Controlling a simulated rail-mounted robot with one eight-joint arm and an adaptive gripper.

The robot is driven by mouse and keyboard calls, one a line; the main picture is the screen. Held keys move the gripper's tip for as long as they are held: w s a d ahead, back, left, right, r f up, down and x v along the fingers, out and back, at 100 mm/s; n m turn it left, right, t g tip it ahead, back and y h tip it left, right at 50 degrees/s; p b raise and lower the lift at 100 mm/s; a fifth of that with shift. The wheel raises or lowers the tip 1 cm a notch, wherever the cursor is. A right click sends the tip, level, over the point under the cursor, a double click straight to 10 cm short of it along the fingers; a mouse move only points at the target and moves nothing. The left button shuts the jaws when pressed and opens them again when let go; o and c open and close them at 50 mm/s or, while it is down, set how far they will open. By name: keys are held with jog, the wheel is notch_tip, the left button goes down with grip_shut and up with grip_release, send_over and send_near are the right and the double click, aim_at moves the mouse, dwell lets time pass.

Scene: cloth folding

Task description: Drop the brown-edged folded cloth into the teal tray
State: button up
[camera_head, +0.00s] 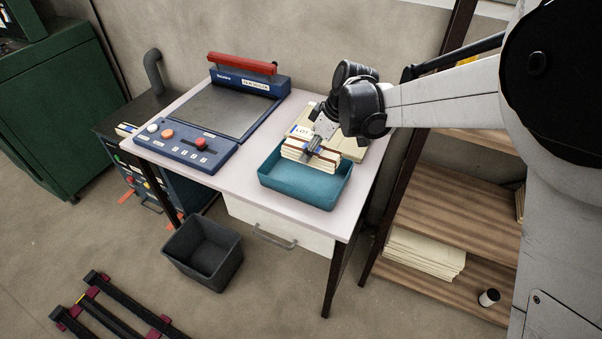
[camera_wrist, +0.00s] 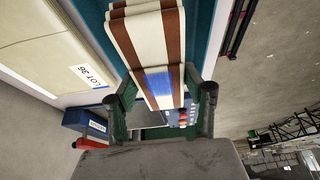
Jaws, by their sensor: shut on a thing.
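The folded cloth (camera_head: 296,154) is cream with brown edge bands and hangs over the back part of the teal tray (camera_head: 296,185). My gripper (camera_head: 313,143) is shut on the cloth's near end. In the wrist view, the cloth (camera_wrist: 148,40) shows layered folds, brown stripes and a blue patch, and lies between my gripper's fingers (camera_wrist: 160,92). Teal tray wall (camera_wrist: 204,40) shows beside it. The cloth seems to be above or just inside the tray; I cannot tell whether it touches the floor of it. The cloth hides part of the tray's inside.
A cream stack (camera_wrist: 45,48) labelled LOT 36 lies behind the tray on the white table (camera_head: 228,180). A blue press (camera_head: 185,150) with a red handle (camera_head: 242,64) stands to the left. A grey bin (camera_head: 203,252) is on the floor; wooden shelves (camera_head: 450,205) stand at the right.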

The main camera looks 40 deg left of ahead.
jog(key=shift+f+b, duration=1.1)
jog(key=shift+f, duration=1.5)
jog(key=o, duration=1.4)
jog(key=v, duration=1.2)
